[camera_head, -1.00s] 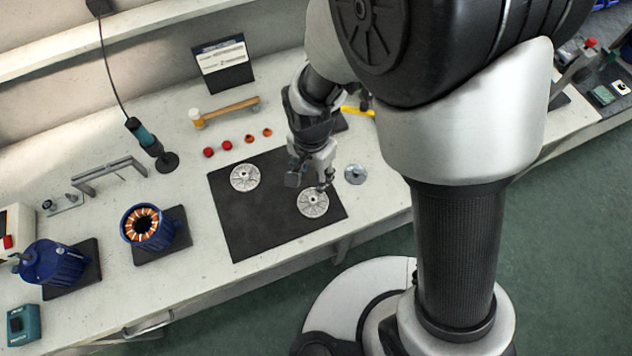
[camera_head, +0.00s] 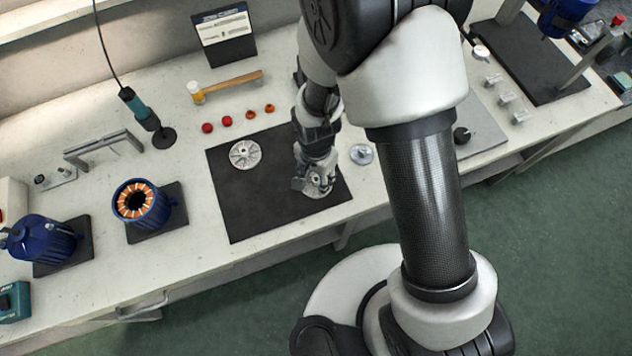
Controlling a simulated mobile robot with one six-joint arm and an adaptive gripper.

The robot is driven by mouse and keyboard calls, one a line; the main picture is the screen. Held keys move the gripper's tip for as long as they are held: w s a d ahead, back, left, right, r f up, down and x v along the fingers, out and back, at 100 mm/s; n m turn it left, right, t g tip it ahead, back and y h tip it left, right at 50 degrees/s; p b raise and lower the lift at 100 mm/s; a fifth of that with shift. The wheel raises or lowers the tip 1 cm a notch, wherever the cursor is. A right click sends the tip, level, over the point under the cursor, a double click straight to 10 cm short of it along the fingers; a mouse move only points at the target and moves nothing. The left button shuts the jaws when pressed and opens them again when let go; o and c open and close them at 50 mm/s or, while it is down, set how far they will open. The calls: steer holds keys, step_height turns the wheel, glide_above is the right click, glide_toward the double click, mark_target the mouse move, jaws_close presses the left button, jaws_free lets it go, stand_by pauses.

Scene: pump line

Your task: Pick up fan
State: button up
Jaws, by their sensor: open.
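Two round, pale grey, finned discs that look like fans lie on a black mat (camera_head: 250,207). The left fan-like disc (camera_head: 245,154) lies flat and in full view. The right fan-like disc (camera_head: 314,193) lies near the mat's right edge, mostly hidden under my gripper. My gripper (camera_head: 318,182) is open and points down directly over the right disc. Whether the fingers touch the disc cannot be told from this view.
A small metal part (camera_head: 361,154) lies just right of the mat. Red caps (camera_head: 207,128) and a mallet (camera_head: 232,84) lie behind it. A blue motor housing with copper windings (camera_head: 142,204) stands to the left. The mat's front left is clear.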

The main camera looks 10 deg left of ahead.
steer(key=c, duration=0.9)
steer(key=shift+r, duration=0.1)
step_height(320, 180, up, 20)
steer(key=p, duration=0.6)
